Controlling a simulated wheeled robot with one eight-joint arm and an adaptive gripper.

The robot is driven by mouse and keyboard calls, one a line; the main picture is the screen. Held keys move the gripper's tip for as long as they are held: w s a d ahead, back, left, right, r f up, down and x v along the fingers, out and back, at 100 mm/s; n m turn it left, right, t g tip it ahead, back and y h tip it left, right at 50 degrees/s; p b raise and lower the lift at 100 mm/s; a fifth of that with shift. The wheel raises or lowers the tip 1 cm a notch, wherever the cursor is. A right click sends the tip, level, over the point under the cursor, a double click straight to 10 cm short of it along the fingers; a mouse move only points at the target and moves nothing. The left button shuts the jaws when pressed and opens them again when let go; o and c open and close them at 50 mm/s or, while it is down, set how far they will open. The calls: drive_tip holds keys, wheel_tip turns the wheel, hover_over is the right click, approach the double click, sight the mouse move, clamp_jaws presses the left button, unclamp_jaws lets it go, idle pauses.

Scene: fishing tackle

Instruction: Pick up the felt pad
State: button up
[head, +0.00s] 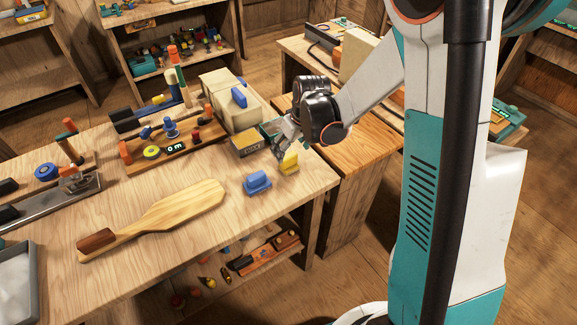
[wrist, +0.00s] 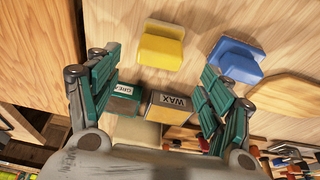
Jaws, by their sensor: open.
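No label marks the felt pad. Two small block-like pieces with raised grips lie on the table, a yellow one (head: 289,163) and a blue one (head: 257,182); I cannot tell which, if either, is the felt pad. My gripper (head: 283,143) is low over the table's right end, near the yellow piece. In the wrist view the fingers (wrist: 158,62) are spread and empty. The yellow piece (wrist: 162,46) shows beyond the gap between the fingertips, and the blue piece (wrist: 236,60) is just beyond the right finger. Neither piece is held.
A tin marked WAX (wrist: 172,106) and a green tin (wrist: 122,99) stand close together between the fingers in the wrist view. A wooden paddle (head: 165,217) lies left of the pieces. A cream box (head: 228,106) and tool racks stand behind. The right table edge is close.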

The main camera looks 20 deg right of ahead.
sight(289, 156)
drive_tip(key=shift+b+x, duration=1.4)
drive_tip(key=shift+x, duration=1.7)
drive_tip(key=shift+s, duration=0.1)
drive_tip(key=c, duration=1.2)
